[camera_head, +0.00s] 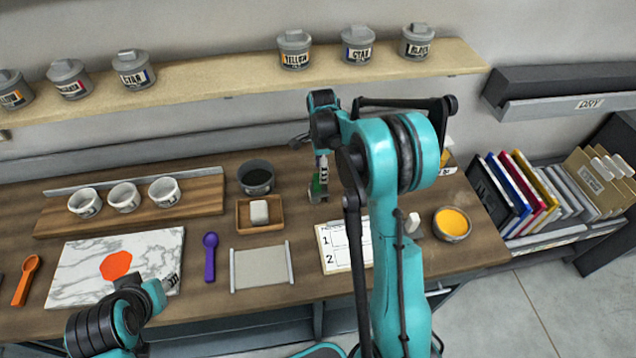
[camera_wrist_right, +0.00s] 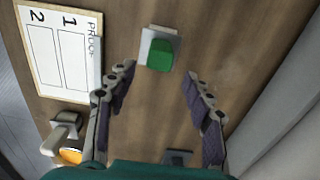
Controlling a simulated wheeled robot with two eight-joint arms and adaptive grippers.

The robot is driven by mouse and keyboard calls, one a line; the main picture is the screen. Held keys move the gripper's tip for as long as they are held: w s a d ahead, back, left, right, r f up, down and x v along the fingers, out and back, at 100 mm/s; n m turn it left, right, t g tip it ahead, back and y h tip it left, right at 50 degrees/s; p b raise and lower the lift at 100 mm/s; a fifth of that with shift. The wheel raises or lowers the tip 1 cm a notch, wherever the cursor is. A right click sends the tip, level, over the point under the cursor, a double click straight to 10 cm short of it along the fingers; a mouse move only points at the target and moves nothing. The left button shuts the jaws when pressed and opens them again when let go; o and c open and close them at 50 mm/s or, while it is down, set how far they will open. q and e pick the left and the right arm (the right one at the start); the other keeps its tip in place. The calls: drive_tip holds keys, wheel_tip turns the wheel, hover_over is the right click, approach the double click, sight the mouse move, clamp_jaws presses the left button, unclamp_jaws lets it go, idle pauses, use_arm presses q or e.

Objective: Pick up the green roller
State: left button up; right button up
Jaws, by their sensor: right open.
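The green roller (camera_wrist_right: 160,55) stands on a small grey base (camera_wrist_right: 146,64) on the wooden bench in the right wrist view. It also shows, partly hidden, in the head view (camera_head: 322,178), behind the card. My right gripper (camera_wrist_right: 158,76) is open and empty. Its two fingers lie on either side of the view, with the roller just beyond and between the tips.
A numbered card (camera_wrist_right: 62,55) lies beside the roller. A small brown tray (camera_head: 262,226) with a white block and a dark pot (camera_head: 256,178) stand to its left. A bowl of yellow ink (camera_head: 452,224) stands at the right. A shelf (camera_head: 220,88) with jars runs above.

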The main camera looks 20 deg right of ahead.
sight(319, 187)
drive_tip(key=f, duration=0.5)
drive_tip(key=shift+a+f+b, duration=0.25)
drive_tip(key=shift+a+b, duration=0.05)
drive_tip(key=shift+a, duration=0.05)
drive_tip(key=shift+r, duration=0.1)
clamp_jaws()
